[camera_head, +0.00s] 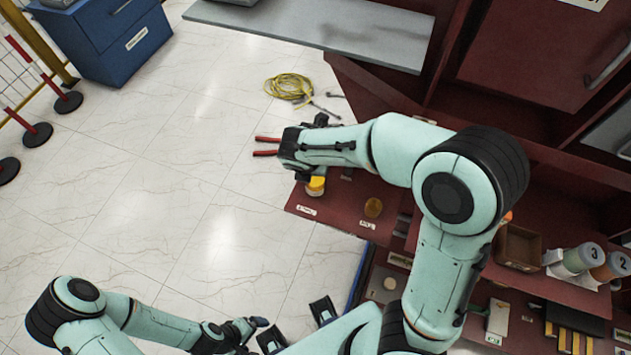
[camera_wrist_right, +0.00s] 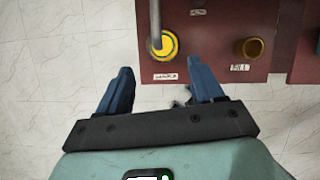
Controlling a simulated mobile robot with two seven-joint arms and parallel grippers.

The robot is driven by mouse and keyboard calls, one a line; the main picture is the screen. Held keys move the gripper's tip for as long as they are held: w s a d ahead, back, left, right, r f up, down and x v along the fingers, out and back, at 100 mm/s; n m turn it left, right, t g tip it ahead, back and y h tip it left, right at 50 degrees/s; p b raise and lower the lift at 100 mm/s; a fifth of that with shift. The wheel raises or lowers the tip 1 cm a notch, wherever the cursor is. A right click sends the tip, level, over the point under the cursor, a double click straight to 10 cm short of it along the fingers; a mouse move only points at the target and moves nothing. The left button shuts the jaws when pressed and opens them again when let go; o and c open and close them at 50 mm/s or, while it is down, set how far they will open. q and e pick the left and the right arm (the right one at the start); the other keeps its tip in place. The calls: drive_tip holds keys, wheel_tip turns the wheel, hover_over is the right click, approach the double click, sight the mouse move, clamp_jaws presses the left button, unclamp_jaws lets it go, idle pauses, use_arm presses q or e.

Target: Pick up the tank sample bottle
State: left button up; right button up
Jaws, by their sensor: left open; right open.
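The labels are too small to read surely, so I cannot tell which is the tank sample bottle.
The dark red bench (camera_head: 330,205) bears small white labels along its front edge. A grey shelf (camera_head: 330,30) and a blue cabinet (camera_head: 112,38) stand at the back. The tiled floor (camera_head: 150,190) at left is clear.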

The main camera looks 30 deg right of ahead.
sight(315, 179)
drive_tip(key=x, duration=0.6)
drive_tip(key=shift+w+d+f+b, duration=0.2)
drive_tip(key=shift+d+f+b, duration=0.05)
drive_tip(key=shift+d+b, duration=0.15)
clamp_jaws()
